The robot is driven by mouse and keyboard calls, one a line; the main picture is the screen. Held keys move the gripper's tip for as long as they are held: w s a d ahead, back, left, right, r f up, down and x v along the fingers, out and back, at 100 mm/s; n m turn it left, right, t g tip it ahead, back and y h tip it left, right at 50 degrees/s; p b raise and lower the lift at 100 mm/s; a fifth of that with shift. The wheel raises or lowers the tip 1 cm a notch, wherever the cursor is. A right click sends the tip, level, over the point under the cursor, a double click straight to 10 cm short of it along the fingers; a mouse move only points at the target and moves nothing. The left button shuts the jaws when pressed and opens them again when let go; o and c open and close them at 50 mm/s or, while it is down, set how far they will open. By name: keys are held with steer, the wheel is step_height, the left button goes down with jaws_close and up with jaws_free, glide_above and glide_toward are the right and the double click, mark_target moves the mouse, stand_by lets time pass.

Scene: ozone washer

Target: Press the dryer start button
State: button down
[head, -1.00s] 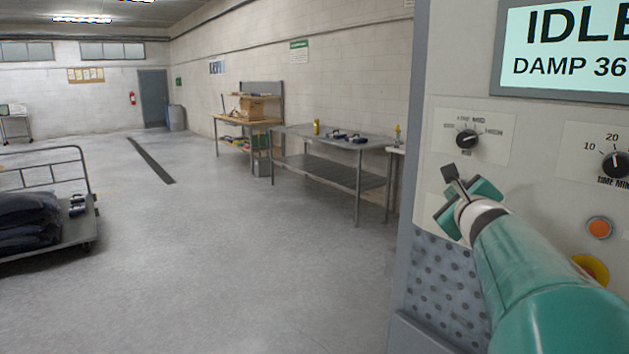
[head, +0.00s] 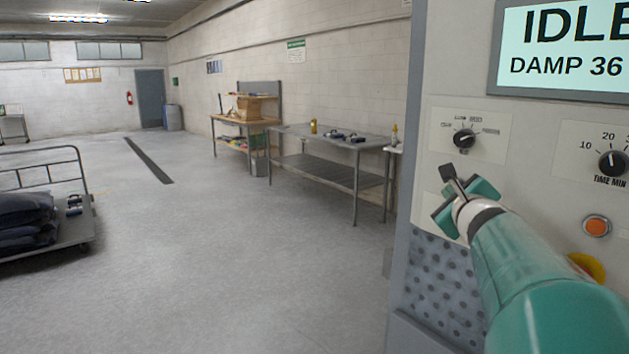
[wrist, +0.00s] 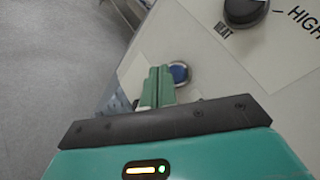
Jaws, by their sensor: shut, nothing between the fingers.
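The dryer's control panel (head: 470,85) fills the right of the head view, its display (head: 570,50) reading "IDLE" and "DAMP 36". A blue round button (wrist: 179,72) with a metal ring shows in the wrist view, partly covered by my fingers. It is hidden behind my gripper in the head view, and I can read no label on it. My gripper (head: 452,182) is shut and empty in front of the panel's lower left. In the wrist view its fingertips (wrist: 160,72) are just left of the blue button; I cannot tell whether they touch anything.
A heat knob (head: 464,138) sits above my gripper. A time knob (head: 612,163), an orange button (head: 596,226) and a yellow-and-red stop button (head: 587,266), partly behind my arm, are to the right. A cart (head: 70,238) stands at left; a steel table (head: 330,140) is behind.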

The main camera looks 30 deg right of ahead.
stand_by(0.6)
steer(key=shift+d, duration=0.4)
steer(key=shift+w+d, duration=0.1)
steer(key=shift+d, duration=0.4)
stand_by(0.7)
steer(key=shift+a, duration=0.9)
steer(key=shift+a, duration=0.1)
